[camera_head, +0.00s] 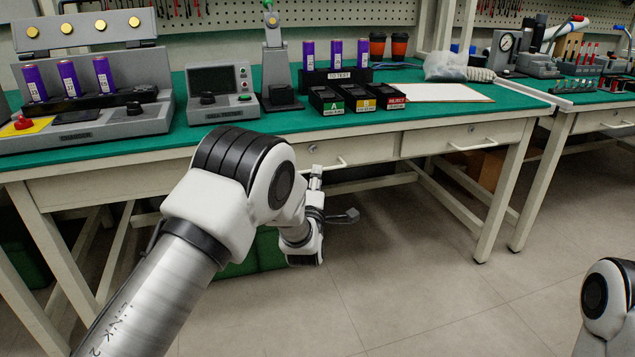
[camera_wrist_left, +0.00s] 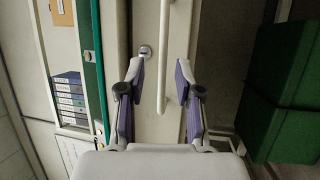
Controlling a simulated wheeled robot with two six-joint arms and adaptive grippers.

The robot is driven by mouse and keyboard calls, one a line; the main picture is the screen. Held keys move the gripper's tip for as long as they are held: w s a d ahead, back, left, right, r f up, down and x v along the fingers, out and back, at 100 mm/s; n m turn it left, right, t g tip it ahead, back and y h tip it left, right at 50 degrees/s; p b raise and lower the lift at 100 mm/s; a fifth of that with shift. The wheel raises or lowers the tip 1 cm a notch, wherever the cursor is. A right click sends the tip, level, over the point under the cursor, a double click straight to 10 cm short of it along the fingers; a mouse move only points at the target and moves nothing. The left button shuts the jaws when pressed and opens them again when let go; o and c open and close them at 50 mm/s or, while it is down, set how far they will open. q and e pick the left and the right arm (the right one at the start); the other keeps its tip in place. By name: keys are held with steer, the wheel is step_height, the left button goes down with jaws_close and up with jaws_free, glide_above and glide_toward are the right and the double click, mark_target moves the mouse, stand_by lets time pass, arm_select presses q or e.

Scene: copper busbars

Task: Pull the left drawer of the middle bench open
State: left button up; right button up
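The middle bench's left drawer (camera_head: 268,172) is closed, its front flush under the green top. Its white bar handle (camera_head: 328,165) and round lock show in the head view. In the left wrist view, the handle (camera_wrist_left: 163,70) runs vertically between my fingers, and the lock (camera_wrist_left: 145,52) is beside the left fingertip. My left gripper (camera_head: 316,174) is in front of the drawer at the handle, partly hidden by my wrist. In the wrist view its fingers (camera_wrist_left: 164,75) are apart, with gaps beside the handle. My right gripper is out of view.
The right drawer (camera_head: 465,138) is closed. Small labelled bins (camera_head: 355,100), purple cylinders and control boxes stand on the green benchtop (camera_head: 440,117). Green crates (camera_wrist_left: 285,90) are below the bench. The floor (camera_head: 420,290) in front is clear.

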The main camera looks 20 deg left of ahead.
arm_select(q)
steer(key=b+x, duration=0.1)
steer(key=x, duration=0.3)
steer(key=shift+w+f, duration=0.15)
steer(key=shift+w, duration=0.1)
steer(key=shift+a, duration=0.1)
jaws_close()
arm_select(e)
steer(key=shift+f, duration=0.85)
arm_select(q)
steer(key=shift+s, duration=0.1)
